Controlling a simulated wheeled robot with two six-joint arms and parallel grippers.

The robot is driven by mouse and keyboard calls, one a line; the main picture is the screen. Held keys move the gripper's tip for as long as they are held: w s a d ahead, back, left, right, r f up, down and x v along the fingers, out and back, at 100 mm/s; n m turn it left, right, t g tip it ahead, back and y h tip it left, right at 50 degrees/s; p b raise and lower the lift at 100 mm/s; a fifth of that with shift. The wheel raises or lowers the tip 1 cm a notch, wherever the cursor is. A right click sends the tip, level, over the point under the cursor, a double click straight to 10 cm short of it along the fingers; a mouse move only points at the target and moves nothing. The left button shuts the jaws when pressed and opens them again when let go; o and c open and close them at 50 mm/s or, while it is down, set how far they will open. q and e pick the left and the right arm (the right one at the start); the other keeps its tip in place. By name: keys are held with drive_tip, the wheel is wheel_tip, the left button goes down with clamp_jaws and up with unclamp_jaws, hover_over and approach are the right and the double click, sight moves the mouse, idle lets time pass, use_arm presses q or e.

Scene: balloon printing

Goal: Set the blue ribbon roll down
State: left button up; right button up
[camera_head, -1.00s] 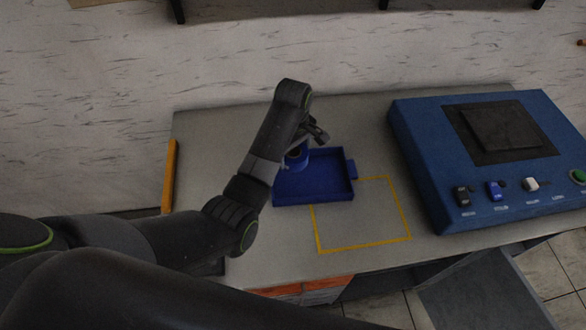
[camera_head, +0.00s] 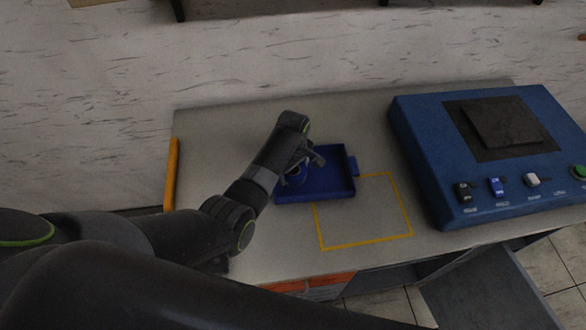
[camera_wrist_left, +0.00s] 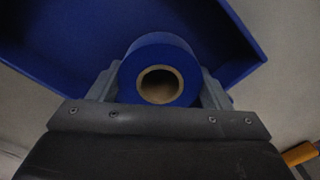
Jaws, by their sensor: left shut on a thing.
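The blue ribbon roll (camera_wrist_left: 160,51) has a brown cardboard core and sits between the two fingers of my left gripper (camera_wrist_left: 160,88) in the left wrist view. My left gripper is shut on it. In the head view the roll (camera_head: 297,177) is partly hidden by my left gripper (camera_head: 306,163), at the left part of the blue tray (camera_head: 326,192). The tray's blue floor (camera_wrist_left: 75,40) lies behind the roll in the wrist view. I cannot tell whether the roll touches the tray floor. My right gripper is not in view.
A yellow outlined square (camera_head: 364,243) is marked on the grey table (camera_head: 215,140), partly beside the tray. A blue machine (camera_head: 425,160) with several switches and a black plate stands at the right. An orange bar (camera_head: 171,175) lies at the table's left edge.

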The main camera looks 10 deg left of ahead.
use_arm(q)
drive_tip(key=o, duration=0.8)
drive_tip(key=shift+f, duration=0.1)
drive_tip(key=shift+r, duration=0.45)
wheel_tip(320, 180, up, 12)
drive_tip(key=shift+f, duration=0.25)
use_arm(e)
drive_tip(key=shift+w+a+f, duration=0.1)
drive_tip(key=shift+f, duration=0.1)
